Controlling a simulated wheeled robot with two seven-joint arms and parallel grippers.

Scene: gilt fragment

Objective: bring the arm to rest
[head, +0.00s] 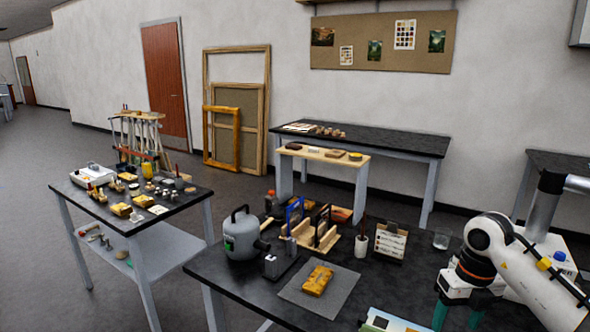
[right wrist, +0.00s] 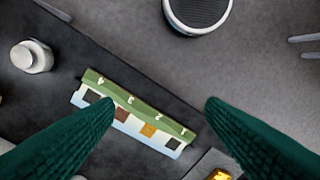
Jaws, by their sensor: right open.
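My right gripper (head: 457,314) is at the lower right of the head view, over the dark front table (head: 225,283). Its two green fingers are spread with nothing between them. In the right wrist view the open gripper (right wrist: 160,104) is above a flat card or box (right wrist: 140,112) with a green edge and colour swatches; I see no contact. The gilt fragment (head: 318,280) lies on a grey mat (head: 291,293) on the table, left of and apart from the gripper. A corner of it shows in the right wrist view (right wrist: 219,174). My left gripper is not in view.
A round white-topped item (right wrist: 32,57) stands left in the wrist view. A cluttered side table (head: 185,203) stands at left.

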